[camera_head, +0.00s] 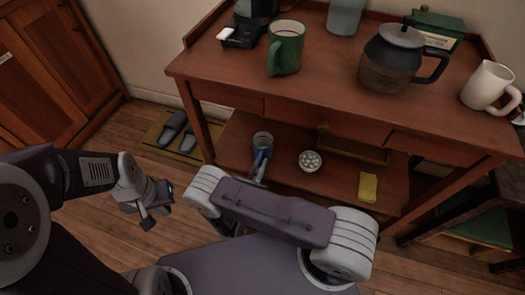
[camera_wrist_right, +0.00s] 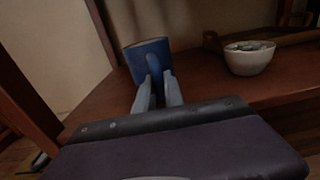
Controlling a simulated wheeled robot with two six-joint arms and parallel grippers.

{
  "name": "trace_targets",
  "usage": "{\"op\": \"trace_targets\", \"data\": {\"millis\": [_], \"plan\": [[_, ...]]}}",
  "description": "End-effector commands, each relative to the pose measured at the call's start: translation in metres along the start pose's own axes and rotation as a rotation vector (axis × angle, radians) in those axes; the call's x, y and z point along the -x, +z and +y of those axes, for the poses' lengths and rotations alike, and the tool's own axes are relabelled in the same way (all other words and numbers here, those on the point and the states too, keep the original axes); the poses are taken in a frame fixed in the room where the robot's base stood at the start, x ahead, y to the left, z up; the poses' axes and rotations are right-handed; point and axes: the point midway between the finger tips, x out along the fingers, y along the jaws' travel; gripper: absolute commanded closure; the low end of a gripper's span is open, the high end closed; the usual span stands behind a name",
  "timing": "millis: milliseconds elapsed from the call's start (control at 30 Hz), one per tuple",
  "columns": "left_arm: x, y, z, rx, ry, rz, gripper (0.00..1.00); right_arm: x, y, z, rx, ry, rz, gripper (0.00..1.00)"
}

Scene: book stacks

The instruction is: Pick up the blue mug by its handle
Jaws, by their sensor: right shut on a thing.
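The blue mug (camera_head: 263,141) stands at the left of the low shelf in the head view. In the right wrist view the blue mug (camera_wrist_right: 146,50) looks slightly tilted, with its handle toward the camera. My right gripper (camera_wrist_right: 158,84) is shut on the mug's handle; its fingers hide part of the handle. In the head view my right gripper (camera_head: 259,165) reaches the mug's near side, partly behind my arm. My left gripper (camera_head: 157,209) hangs over the floor at the left, away from the mug; its finger opening is unclear.
A white bowl (camera_head: 311,161) with pale items and a yellow cloth (camera_head: 368,187) lie on the low shelf right of the mug. The tabletop (camera_head: 330,90) above holds a green mug (camera_head: 286,48), a coffee pot (camera_head: 391,62) and a white mug (camera_head: 487,86). A table leg stands left.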

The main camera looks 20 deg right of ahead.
Motion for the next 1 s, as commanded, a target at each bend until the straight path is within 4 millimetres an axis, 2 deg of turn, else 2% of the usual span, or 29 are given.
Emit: {"op": "trace_targets", "data": {"millis": [567,667,867,1000], "plan": [[0.002,0.000,0.000,0.000,0.000,0.000,1.00,0.000,0.002,0.000,0.000,0.000,0.001,1.00],[0.010,-0.001,0.000,0.000,0.000,0.000,1.00,0.000,0.012,0.000,0.000,0.000,0.001,1.00],[0.042,-0.004,0.001,0.000,0.000,0.000,1.00,0.000,0.052,0.000,-0.001,0.000,0.000,1.00],[0.061,-0.006,0.001,0.000,0.000,0.000,1.00,-0.008,0.069,-0.033,0.008,-0.004,0.000,1.00]]}}
